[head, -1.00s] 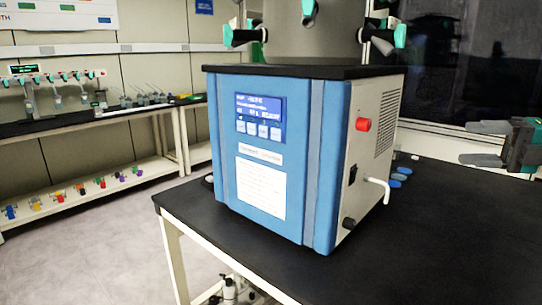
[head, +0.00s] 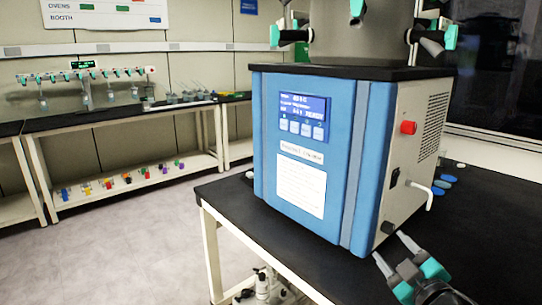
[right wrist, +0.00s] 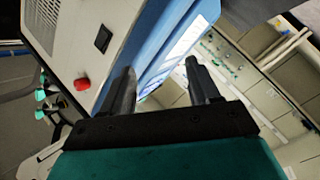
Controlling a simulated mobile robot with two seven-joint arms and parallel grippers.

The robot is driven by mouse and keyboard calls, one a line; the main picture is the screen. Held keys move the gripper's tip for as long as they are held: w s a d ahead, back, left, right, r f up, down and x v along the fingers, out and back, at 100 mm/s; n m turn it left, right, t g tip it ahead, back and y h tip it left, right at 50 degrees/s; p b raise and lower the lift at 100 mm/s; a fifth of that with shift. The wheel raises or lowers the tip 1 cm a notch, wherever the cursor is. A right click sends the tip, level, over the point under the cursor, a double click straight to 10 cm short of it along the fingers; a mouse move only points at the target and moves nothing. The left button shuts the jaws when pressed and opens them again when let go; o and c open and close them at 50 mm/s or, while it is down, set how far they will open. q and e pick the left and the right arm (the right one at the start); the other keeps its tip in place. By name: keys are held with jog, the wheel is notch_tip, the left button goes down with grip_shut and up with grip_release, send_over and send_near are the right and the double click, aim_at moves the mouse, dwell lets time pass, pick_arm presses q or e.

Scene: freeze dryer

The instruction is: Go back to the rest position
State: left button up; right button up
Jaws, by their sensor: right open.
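My right gripper (head: 396,256) is at the lower right of the head view, in front of the freeze dryer's lower right corner and above the black bench top. Its two fingers are apart with nothing between them. In the right wrist view my right gripper (right wrist: 165,90) also shows open and empty. The freeze dryer (head: 346,150) is a blue box with a lit screen, standing on the bench; its pale side with a red knob shows in the right wrist view (right wrist: 75,45). My left gripper is in neither view.
The black bench (head: 490,225) has clear room right of the dryer. Blue discs (head: 444,183) lie behind the dryer's white spout. Teal-handled valves (head: 290,35) surround the grey chamber on top. A back bench (head: 110,118) with glassware and a shelf of coloured items stands at left.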

jog(key=s+a+f+m+g+h, duration=0.1)
jog(key=s+a+f+m+g, duration=0.3)
jog(key=s, duration=0.7)
jog(key=s+f+m+g+h, duration=0.15)
jog(key=s+f+g, duration=0.4)
jog(key=s, duration=0.55)
jog(key=s+a+f+m+g, duration=0.1)
jog(key=s+f+m+g, duration=0.3)
jog(key=s, duration=0.7)
jog(key=w+a+f+n+t+y, duration=0.1)
jog(key=w+a+f+t, duration=0.2)
jog(key=w+f+t, duration=0.3)
jog(key=shift+w+f+y, duration=0.35)
jog(key=shift+w+f, duration=0.85)
jog(key=shift+f, duration=0.65)
jog(key=shift+a+t, duration=0.1)
jog(key=shift+t, duration=0.15)
